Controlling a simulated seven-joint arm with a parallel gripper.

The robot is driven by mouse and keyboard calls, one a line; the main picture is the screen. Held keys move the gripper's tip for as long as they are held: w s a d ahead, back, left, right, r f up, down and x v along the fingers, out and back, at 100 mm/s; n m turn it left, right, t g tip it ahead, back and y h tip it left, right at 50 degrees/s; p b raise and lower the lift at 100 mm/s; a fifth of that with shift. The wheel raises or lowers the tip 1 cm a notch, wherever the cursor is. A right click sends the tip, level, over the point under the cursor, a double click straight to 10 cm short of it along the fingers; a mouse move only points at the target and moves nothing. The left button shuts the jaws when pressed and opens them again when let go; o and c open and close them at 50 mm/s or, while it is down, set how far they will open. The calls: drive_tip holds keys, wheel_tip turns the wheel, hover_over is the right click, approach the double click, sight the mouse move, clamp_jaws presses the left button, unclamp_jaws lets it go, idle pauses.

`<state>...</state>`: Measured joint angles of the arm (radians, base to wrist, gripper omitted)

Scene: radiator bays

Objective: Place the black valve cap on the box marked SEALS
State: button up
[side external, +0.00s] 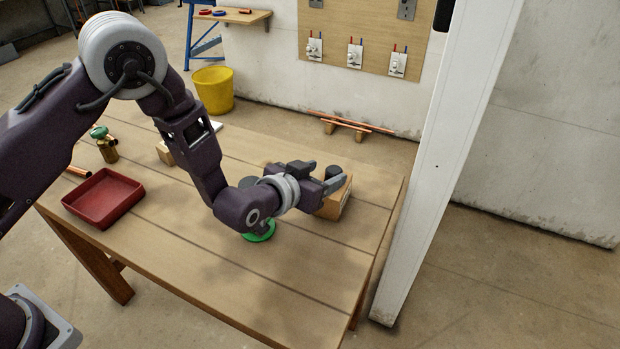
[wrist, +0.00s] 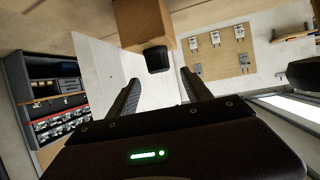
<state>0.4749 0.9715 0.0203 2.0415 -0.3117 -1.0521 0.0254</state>
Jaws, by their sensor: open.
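The black valve cap (side external: 333,171) sits on top of a brown box (side external: 336,205) near the table's right end. In the wrist view, which is upside down, the cap (wrist: 157,58) rests on the box (wrist: 143,22) close to one edge. No marking is readable on the box, so I cannot tell whether it says SEALS. My gripper (side external: 322,176) is level and open beside the top of the box. In the wrist view my gripper's fingers (wrist: 160,76) are spread, with the cap seen just beyond the gap between the tips, apparently not gripped.
A green disc (side external: 260,232) lies on the table below my wrist. A red tray (side external: 103,198) and a brass valve with a green knob (side external: 106,147) stand at the left. Another small box (side external: 165,153) is at the back. A white post (side external: 430,170) rises right of the table.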

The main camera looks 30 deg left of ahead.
drive_tip(key=v, duration=0.9)
drive_tip(key=s+a+r+n+g, duration=0.1)
drive_tip(key=s+a+r+g, duration=0.2)
drive_tip(key=r, duration=0.4)
drive_tip(key=s+a+r+g, duration=0.1)
drive_tip(key=s+a+r, duration=0.2)
drive_tip(key=a+r, duration=0.25)
drive_tip(key=s+a+r+g+y, duration=0.1)
drive_tip(key=s+a, duration=0.3)
drive_tip(key=s, duration=0.7)
drive_tip(key=s+a+r+g+y, duration=0.1)
drive_tip(key=s+a, duration=0.4)
drive_tip(key=s, duration=0.7)
drive_tip(key=shift+s+r+n+g, duration=0.3)
drive_tip(key=shift+r+n+g, duration=0.1)
drive_tip(key=shift+r+g, duration=0.55)
